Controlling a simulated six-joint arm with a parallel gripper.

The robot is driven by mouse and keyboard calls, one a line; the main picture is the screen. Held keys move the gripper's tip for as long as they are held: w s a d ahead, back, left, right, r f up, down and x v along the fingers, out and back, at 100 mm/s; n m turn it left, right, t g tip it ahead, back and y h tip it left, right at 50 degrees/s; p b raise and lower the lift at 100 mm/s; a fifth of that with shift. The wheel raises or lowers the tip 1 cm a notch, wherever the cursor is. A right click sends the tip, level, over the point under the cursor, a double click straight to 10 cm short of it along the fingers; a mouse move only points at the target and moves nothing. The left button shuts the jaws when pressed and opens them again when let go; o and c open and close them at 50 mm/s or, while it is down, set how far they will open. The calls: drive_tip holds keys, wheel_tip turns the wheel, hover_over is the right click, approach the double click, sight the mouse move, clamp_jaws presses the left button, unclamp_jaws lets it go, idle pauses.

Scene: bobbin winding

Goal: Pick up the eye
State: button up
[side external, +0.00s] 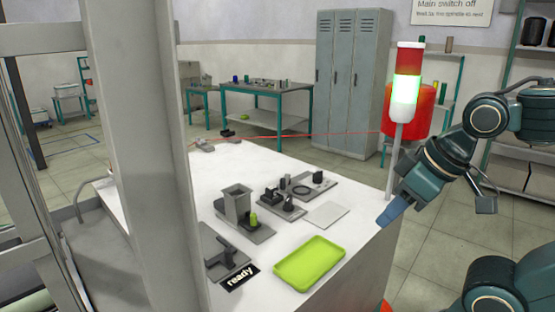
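I cannot tell for certain which part is the eye. Small dark parts (270,195) stand on grey plates on the white table, and a dark ring (302,190) lies on the plate behind them. My gripper (390,214) is at the right, by the table's right edge, pointing down and left. It is to the right of these parts and apart from them. Its blue tip shows, but the gap between its fingers does not, so its opening and any held thing are unclear.
A lime green tray (310,264) lies empty at the table's front. A grey hopper-like block (236,204) and a "ready" label (240,277) are left of it. A signal lamp (405,85) stands at the right edge. A red thread (310,134) crosses behind. A grey post blocks the left.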

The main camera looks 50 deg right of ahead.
drive_tip(key=shift+o, duration=1.4)
drive_tip(key=shift+r, duration=0.1)
wheel_tip(320, 180, up, 8)
drive_tip(key=r+m+g, duration=0.1)
drive_tip(key=m+g, duration=0.5)
drive_tip(key=m, duration=1.3)
hover_over(270, 187)
drive_tip(key=shift+f, duration=0.25)
drive_tip(key=shift+f, duration=4.3)
